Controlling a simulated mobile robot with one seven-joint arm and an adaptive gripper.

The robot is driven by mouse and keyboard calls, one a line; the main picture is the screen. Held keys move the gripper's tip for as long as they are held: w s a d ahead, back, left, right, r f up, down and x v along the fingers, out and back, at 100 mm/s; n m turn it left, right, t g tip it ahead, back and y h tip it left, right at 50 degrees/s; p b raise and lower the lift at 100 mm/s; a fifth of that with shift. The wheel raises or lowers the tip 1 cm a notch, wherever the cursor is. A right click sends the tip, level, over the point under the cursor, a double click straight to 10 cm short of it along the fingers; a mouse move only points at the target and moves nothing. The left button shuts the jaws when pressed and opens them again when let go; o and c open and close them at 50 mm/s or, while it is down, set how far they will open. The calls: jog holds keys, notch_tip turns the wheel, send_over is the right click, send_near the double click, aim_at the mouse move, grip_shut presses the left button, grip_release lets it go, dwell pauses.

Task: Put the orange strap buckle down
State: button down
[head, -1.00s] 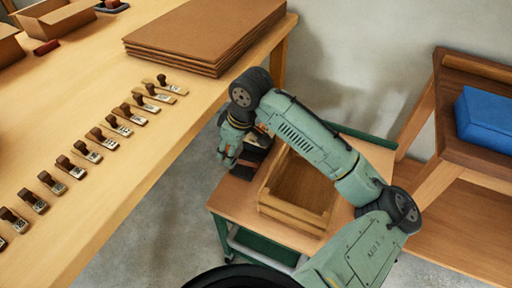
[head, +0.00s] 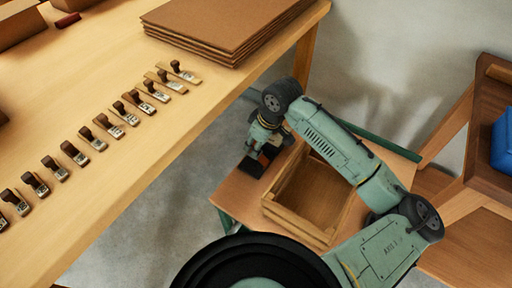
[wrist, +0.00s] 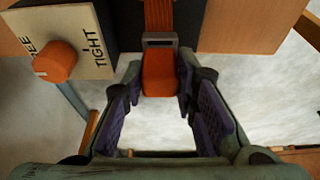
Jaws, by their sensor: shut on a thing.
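The orange strap buckle (wrist: 158,74) sits between the fingertips of my gripper (wrist: 160,88) in the wrist view, and the jaws are shut on it. Its orange strap (wrist: 158,14) runs up from it through a grey metal frame (wrist: 160,41), over a dark surface (wrist: 122,22). Whether the buckle rests on that surface I cannot tell. In the head view my gripper (head: 252,166) is low over the left end of the cart, beside the wooden crate; the buckle is too small there to make out.
In the wrist view, a plate marked TIGHT (wrist: 88,22) with an orange knob (wrist: 55,62) is at left. The open wooden crate (head: 272,215) stands on the cart (head: 232,200). The workbench (head: 130,165) with a row of several stamps and stacked boards (head: 220,30) is at left.

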jog(key=shift+f, duration=1.4)
jog(key=shift+f, duration=0.2)
jog(key=c, duration=1.3)
grip_release()
jog(key=b+v, duration=0.2)
jog(key=v, duration=1)
jog(key=shift+r, duration=0.2)
jog(key=shift+w, duration=0.1)
